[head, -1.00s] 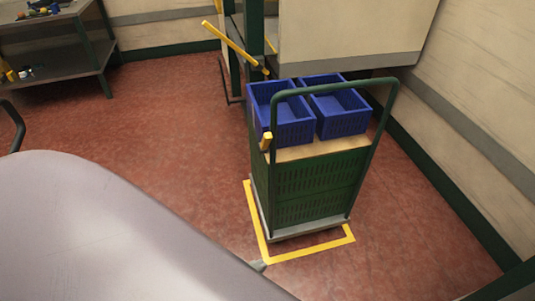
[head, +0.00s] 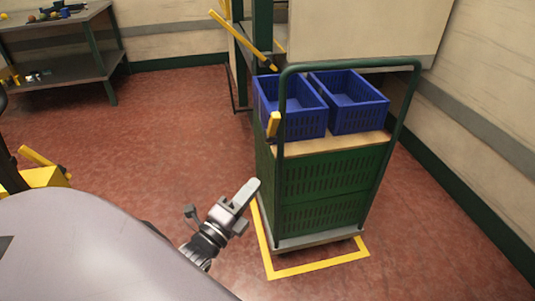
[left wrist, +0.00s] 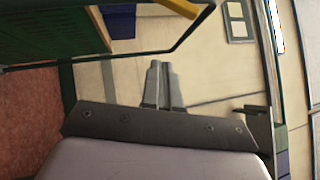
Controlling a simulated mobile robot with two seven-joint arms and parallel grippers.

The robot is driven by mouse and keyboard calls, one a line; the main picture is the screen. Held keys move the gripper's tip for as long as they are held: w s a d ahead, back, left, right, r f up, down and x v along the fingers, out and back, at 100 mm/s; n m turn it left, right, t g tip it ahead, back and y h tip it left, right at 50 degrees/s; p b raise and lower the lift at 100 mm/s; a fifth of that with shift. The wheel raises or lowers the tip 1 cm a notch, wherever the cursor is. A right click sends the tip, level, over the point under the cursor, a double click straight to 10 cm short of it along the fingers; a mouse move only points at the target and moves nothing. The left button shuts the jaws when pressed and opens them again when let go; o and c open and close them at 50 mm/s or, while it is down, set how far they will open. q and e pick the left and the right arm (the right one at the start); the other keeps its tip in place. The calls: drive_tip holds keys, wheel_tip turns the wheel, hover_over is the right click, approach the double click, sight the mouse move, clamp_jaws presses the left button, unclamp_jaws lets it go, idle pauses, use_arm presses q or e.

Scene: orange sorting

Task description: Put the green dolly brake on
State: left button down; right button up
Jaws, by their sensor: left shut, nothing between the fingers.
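The green dolly (head: 330,178) stands upright in the head view, with a green tube handle frame rising over it. A short yellow lever (head: 273,124) sits on the near left post of that frame and points up; I take it for the brake. My left gripper (head: 247,192) is shut and empty, low and to the left of the dolly, apart from the lever in the picture. In the left wrist view its closed fingers (left wrist: 161,82) show, with a yellow bar (left wrist: 180,6) at the top edge and part of the green dolly (left wrist: 55,28) at upper left. My right gripper is not seen.
Two blue crates (head: 290,107) sit on the dolly's wooden top. A yellow outline (head: 318,267) marks the floor around it. Behind stands a green post with a long yellow bar (head: 243,42). A yellow object (head: 45,177) is at left, a workbench (head: 65,52) at far left. Red floor between is clear.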

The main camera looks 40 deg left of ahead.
use_arm(q)
drive_tip(key=m, duration=0.1)
drive_tip(key=a+m+t, duration=0.1)
drive_tip(key=shift+w+a+r+m+b, duration=0.1)
drive_tip(key=shift+w+r+m+b, duration=0.05)
drive_tip(key=shift+r+m+b, duration=0.2)
approach(277, 125)
drive_tip(key=w+d, duration=0.3)
drive_tip(key=w, duration=0.1)
drive_tip(key=shift+w+a+r, duration=0.35)
drive_tip(key=shift+a+r, duration=0.15)
drive_tip(key=shift+a, duration=0.25)
drive_tip(key=shift+w+a+r, duration=0.35)
drive_tip(key=shift+a+r, duration=0.15)
drive_tip(key=shift+a, duration=0.2)
